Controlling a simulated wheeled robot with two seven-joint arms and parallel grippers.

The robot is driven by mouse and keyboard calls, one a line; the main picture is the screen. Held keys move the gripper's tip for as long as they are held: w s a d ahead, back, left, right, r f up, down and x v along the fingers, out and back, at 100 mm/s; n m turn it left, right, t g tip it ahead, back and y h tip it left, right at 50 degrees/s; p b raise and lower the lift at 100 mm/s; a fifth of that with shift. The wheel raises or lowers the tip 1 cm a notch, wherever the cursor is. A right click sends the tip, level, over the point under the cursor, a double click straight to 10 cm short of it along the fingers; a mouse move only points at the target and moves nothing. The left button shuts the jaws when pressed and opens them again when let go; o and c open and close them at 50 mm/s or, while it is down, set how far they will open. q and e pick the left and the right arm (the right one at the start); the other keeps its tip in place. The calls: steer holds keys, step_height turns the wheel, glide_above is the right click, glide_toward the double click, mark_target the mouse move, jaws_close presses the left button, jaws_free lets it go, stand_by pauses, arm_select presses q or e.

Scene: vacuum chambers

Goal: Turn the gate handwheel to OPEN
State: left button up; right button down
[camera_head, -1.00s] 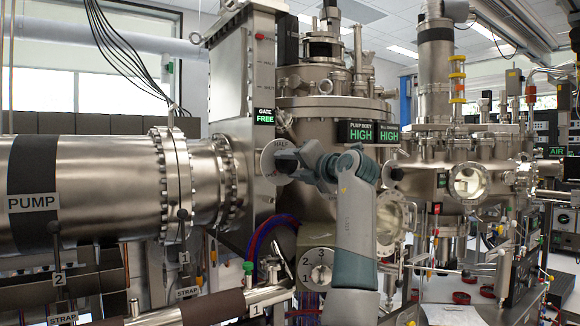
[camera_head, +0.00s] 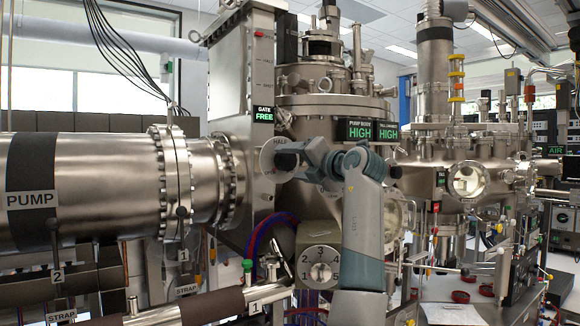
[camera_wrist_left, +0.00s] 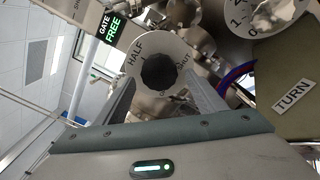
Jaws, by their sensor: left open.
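The gate handwheel (camera_wrist_left: 160,72) shows in the left wrist view as a dark knob at the centre of a pale round plate (camera_wrist_left: 192,40). In the head view the plate (camera_head: 266,157) is on the gate housing, with the knob hidden by my gripper. My left gripper (camera_head: 284,160) is open at the plate. In the wrist view its fingers (camera_wrist_left: 160,93) lie either side of the knob; I cannot tell whether they touch it. My right gripper is not in view.
A GATE sign (camera_head: 264,115) reads FREE. The large PUMP cylinder (camera_head: 90,185) fills the left. A round viewport flange (camera_head: 397,215) is close right of my forearm.

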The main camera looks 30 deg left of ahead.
arm_select(q)
steer(key=b+v, duration=0.4)
steer(key=v, duration=1.1)
steer(key=shift+d, duration=0.2)
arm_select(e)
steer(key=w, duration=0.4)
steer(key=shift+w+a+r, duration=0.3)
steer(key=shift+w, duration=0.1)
arm_select(q)
steer(key=shift+s+f, duration=0.1)
steer(key=shift+f, duration=0.05)
